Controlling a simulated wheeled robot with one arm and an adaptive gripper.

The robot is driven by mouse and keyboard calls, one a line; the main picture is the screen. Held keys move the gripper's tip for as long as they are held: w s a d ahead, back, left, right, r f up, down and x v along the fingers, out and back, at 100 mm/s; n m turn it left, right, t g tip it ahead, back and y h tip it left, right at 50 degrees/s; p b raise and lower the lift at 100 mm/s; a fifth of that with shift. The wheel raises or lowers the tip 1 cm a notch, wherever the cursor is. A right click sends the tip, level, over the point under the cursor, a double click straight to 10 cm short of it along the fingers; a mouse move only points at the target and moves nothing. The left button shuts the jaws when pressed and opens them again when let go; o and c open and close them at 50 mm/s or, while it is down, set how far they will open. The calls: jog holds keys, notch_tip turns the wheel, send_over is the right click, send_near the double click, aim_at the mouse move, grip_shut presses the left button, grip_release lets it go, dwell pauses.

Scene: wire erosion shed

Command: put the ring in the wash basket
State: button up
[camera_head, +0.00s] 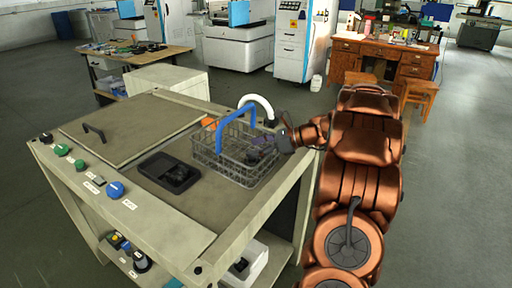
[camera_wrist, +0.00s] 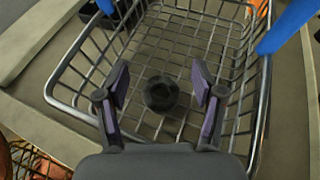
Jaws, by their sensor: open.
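The wash basket (camera_head: 213,165) is a grey wire basket with a blue handle, standing on the grey machine top. Its wire rim (camera_wrist: 82,38) also shows in the wrist view. A dark round piece with a darker centre, which looks like the ring (camera_wrist: 160,93), is inside the basket outline, low over or on the wire floor. My gripper (camera_wrist: 159,92) is open, with purple-padded fingers to either side of the ring and gaps between them. In the head view my gripper (camera_head: 264,150) reaches into the basket's right end; the ring cannot be made out clearly there.
A black tray (camera_head: 153,180) lies left of the basket. A white curved pipe (camera_head: 262,103) rises behind it. The blue handle (camera_wrist: 288,27) stands close to my gripper. A lid (camera_head: 130,125) with a handle and a row of knobs (camera_head: 116,189) occupy the machine's left side.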

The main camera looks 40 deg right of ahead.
jog(key=shift+s+a+f, duration=0.1)
jog(key=shift+f, duration=0.2)
jog(key=shift+r, duration=0.55)
jog(key=r+v, duration=0.1)
jog(key=v, duration=1.1)
jog(key=a+n+g, duration=0.1)
jog(key=a, duration=0.2)
jog(key=w+a+n+g, duration=0.1)
jog(key=a, duration=0.2)
jog(key=a+n+g, duration=0.1)
jog(key=a, duration=0.2)
jog(key=shift+w+a+f+b, duration=0.3)
jog(key=shift+w+f, duration=0.05)
jog(key=shift+f, duration=0.05)
jog(key=s+a+f+n+g+h, duration=0.1)
jog(key=s+a+n+g, duration=0.25)
jog(key=a, duration=0.55)
jog(key=s+a+f+n+g, duration=0.25)
jog(key=a+n, duration=0.25)
jog(key=a, duration=0.5)
jog(key=s+a+f+n+g+h, duration=0.25)
jog(key=s+a+n, duration=0.45)
jog(key=s, duration=0.4)
jog(key=s+f+n+h, duration=0.2)
jog(key=s+n+h, duration=0.3)
jog(key=s+n, duration=0.4)
jog(key=shift+s+d+f+h, duration=0.3)
jog(key=shift+s+d+h, duration=0.1)
jog(key=shift+s, duration=0.55)
